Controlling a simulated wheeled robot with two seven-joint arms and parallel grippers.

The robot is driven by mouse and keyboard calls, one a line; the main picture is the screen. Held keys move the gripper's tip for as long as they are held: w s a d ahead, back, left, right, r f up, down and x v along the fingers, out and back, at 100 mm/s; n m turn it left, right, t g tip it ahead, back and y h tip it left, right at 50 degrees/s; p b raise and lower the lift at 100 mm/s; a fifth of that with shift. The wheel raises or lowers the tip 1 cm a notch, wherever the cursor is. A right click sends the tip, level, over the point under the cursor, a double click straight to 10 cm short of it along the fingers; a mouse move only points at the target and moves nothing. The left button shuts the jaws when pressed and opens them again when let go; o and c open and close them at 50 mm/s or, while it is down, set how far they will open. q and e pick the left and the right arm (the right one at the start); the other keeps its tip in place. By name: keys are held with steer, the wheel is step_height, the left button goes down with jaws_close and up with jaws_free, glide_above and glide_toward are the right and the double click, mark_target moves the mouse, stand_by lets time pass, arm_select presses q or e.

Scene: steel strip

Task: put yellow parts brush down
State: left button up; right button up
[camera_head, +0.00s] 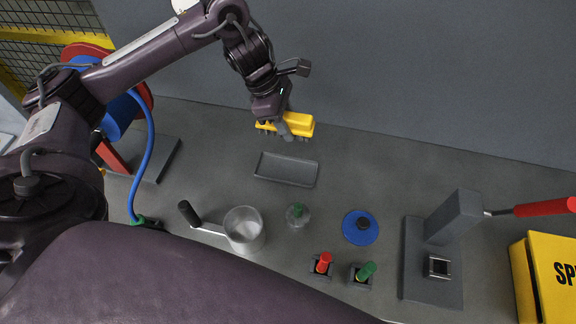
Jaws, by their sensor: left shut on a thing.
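The yellow parts brush (299,123) is in my left gripper (284,129), which is shut on it. The brush is held above the far part of the grey bench, just beyond a shallow dark grey tray (286,169). Its yellow body lies roughly level, and the gripper fingers cover part of it. The tray looks empty. My right gripper is not in view.
Red (323,262) and green (365,271) handles stand in holders. A grey press (433,260) and yellow box (549,279) are right.

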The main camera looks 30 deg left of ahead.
arm_select(q)
step_height(320, 180, down, 4)
steer(key=f, duration=0.1)
glide_above(294, 172)
steer(key=a, duration=0.1)
steer(key=f, duration=0.6)
steer(key=shift+s+a+f, duration=0.2)
steer(key=shift+f, duration=0.6)
step_height(294, 172, down, 3)
steer(key=shift+f, duration=0.55)
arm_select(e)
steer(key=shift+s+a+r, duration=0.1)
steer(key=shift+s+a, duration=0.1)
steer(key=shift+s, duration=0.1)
